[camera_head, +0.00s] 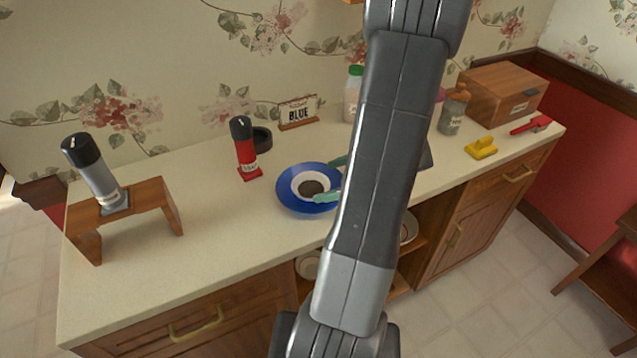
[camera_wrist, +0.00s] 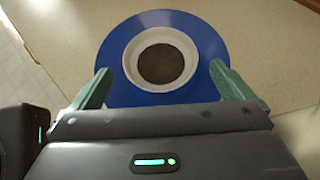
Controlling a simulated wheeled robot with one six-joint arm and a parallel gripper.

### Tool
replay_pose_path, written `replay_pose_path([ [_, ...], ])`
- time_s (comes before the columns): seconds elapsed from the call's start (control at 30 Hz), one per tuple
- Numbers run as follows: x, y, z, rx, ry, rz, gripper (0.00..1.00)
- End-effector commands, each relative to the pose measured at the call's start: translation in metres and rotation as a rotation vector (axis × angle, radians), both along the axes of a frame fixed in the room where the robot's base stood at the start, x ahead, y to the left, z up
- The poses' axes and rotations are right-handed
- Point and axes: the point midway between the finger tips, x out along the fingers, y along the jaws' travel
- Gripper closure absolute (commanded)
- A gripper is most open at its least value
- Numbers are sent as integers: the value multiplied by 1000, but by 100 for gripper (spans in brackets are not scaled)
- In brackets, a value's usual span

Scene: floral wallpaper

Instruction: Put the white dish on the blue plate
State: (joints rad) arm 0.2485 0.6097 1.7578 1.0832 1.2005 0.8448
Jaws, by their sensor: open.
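The blue plate (camera_head: 290,202) lies on the counter, and its wide rim also shows in the wrist view (camera_wrist: 118,40). The white dish (camera_head: 298,180), a round bowl with a dark inside, sits on the middle of the plate; it also shows in the wrist view (camera_wrist: 185,49). My gripper (camera_head: 332,180) is open, with one teal finger on each side of the dish in the wrist view (camera_wrist: 165,82). Gaps show between the fingers and the dish. My arm hides the plate's right edge in the head view.
A red pepper mill (camera_head: 245,150) and a dark round bowl (camera_head: 262,140) stand left of the plate. A "BLUE" sign (camera_head: 298,113) stands behind. A wooden stand (camera_head: 150,200) bears a grey mill (camera_head: 97,175). Bottles (camera_head: 453,110) and a wooden box (camera_head: 505,92) are at right. The front counter is clear.

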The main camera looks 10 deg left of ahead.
Motion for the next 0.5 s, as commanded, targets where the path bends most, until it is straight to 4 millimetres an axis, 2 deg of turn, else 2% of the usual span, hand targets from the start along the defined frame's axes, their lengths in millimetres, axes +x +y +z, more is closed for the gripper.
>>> replay_pose_path([
  [0.03,-1,-11,7,-2,-3,-5,0],
  [0.2,-6,-39,26,-1,-2,-5,0],
  [0.4,-10,-57,39,-1,0,-1,0],
  [0.5,-11,-61,42,-1,2,0,0],
])
